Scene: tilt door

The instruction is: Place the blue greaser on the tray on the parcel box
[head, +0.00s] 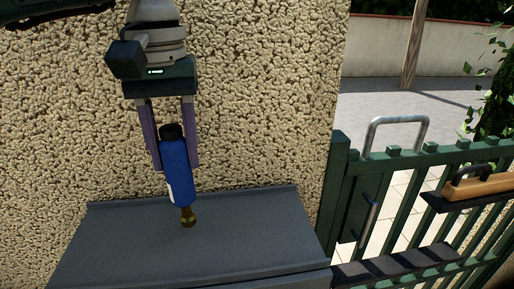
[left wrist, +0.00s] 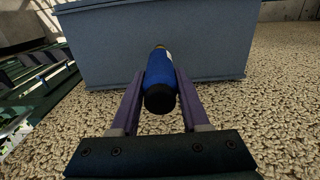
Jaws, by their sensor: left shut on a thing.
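The blue greaser (head: 176,172) is a blue cylinder with a black cap at the top and a brass tip pointing down. My left gripper (head: 178,166) is shut on it, with one finger on each side. The brass tip is just above or at the dark grey top of the parcel box (head: 120,235); I cannot tell if it touches. In the left wrist view the greaser (left wrist: 160,82) lies between the fingers in front of the box (left wrist: 200,40). I see no separate tray on the box, only a raised rim at its back. My right gripper is not in view.
A rough pebbled wall (head: 265,110) rises right behind the box. A green metal gate (head: 340,190) with a grey handle (head: 398,120) stands at the right. A wooden-backed tool (head: 480,184) rests on a dark ledge on the gate. The box top is otherwise bare.

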